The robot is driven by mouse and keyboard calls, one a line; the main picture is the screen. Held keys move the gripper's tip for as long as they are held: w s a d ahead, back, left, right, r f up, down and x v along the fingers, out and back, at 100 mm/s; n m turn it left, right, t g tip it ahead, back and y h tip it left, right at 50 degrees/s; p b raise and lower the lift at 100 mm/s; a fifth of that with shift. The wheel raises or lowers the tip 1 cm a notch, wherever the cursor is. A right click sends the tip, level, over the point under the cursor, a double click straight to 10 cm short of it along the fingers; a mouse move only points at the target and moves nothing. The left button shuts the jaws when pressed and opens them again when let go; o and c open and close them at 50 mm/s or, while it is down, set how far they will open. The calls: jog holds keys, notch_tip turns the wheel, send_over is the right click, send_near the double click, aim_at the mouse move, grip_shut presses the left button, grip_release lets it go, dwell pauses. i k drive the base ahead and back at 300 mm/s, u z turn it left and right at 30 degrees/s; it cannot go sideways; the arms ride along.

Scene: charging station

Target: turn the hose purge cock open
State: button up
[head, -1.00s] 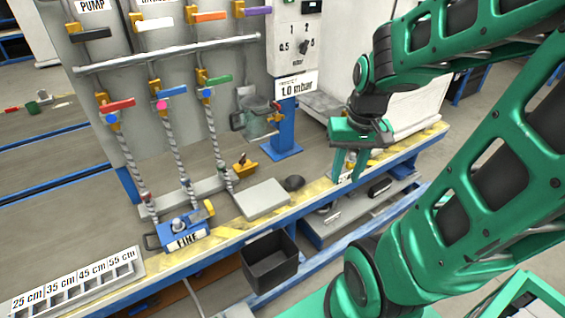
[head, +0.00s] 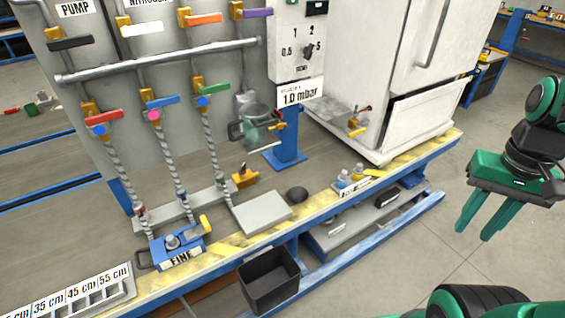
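I cannot tell for certain which valve is the hose purge cock. Three hose valves with a red handle (head: 104,115), a blue handle (head: 161,102) and a green handle (head: 211,88) sit on the panel above braided hoses (head: 172,165). A small brass fitting (head: 244,176) lies on the bench near the hose ends. Another small brass valve with a red part (head: 358,121) shows in front of the white cabinet. My gripper (head: 473,232) hangs at the far right, beyond the bench edge. Its two green fingers are apart, with nothing between them, touching nothing.
A black bin (head: 268,274) is below. The floor (head: 430,262) at right is clear.

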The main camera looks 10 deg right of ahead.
aim_at(242, 171)
jog(key=z, duration=0.45)
jog(key=k, duration=1.6)
jog(key=u, duration=0.7)
jog(key=i, duration=1.5)
